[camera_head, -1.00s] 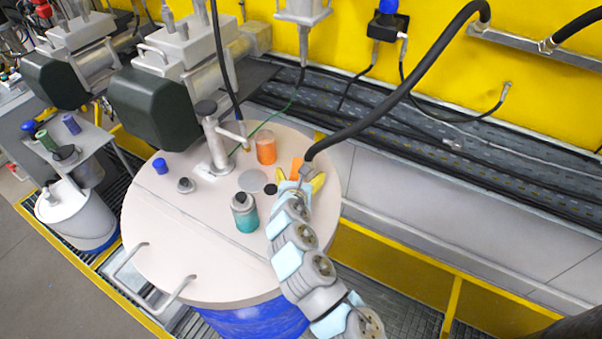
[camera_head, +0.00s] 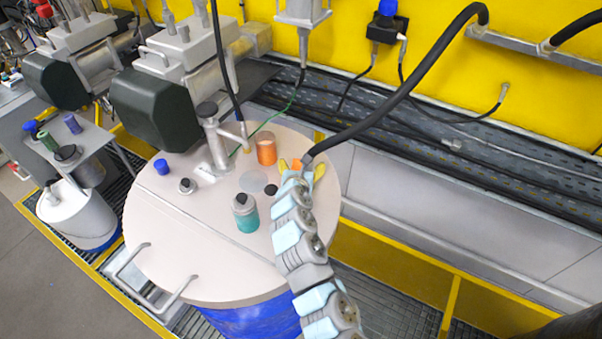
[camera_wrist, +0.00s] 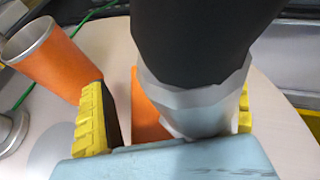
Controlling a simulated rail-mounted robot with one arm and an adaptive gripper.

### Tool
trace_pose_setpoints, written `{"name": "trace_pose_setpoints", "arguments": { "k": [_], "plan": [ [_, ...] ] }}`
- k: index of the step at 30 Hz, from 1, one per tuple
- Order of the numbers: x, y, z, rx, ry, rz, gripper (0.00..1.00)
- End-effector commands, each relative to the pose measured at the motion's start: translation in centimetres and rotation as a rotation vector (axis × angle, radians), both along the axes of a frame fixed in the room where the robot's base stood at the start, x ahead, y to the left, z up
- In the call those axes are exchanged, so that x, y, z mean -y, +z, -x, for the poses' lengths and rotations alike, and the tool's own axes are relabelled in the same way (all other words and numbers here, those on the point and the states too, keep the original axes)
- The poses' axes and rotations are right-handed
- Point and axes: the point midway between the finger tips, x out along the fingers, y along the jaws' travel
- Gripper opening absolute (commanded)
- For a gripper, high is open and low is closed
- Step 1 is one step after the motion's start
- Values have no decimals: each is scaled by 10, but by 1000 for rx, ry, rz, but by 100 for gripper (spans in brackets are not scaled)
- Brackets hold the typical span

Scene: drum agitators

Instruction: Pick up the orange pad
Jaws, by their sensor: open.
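The orange pad (camera_wrist: 147,120) lies on the drum lid (camera_head: 200,248). In the wrist view it shows between my yellow fingers, partly hidden by the black hose and its grey collar. In the head view only a small orange patch (camera_head: 296,165) of it shows between the fingers. My gripper (camera_head: 301,170) is open, with one yellow finger on each side of the pad. In the wrist view the left finger (camera_wrist: 92,120) stands beside the pad, apart from it, and the right finger is mostly hidden. I cannot tell how high the fingertips are above the lid.
An orange cup (camera_head: 266,151) stands left of my gripper. A teal jar (camera_head: 245,214), a black disc (camera_head: 269,190), a blue cap (camera_head: 161,166) and a small grey knob (camera_head: 187,186) are also on the lid. A black hose (camera_head: 400,95) runs to my wrist. The lid's front is clear.

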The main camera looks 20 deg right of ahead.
Motion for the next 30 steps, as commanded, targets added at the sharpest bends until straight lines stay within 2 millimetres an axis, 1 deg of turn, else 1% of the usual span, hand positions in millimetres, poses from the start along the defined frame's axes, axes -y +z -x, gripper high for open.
{"name": "trace_pose_setpoints", "arguments": {
  "k": [5,9,19,20,21,23,24,26,27,30],
  "plan": [
    [6,-5,-9,-2,-4,-2,98],
    [7,-5,-14,1,0,0,98],
    [7,-7,-15,0,1,0,98],
    [7,-7,-15,0,1,0,89],
    [7,-7,-15,0,1,0,78],
    [7,-7,-15,0,0,1,61],
    [8,-7,-15,0,0,1,49],
    [7,-7,-15,-1,0,0,32],
    [7,-7,-15,0,0,1,25],
    [8,-7,-15,0,0,1,25]
  ]
}}
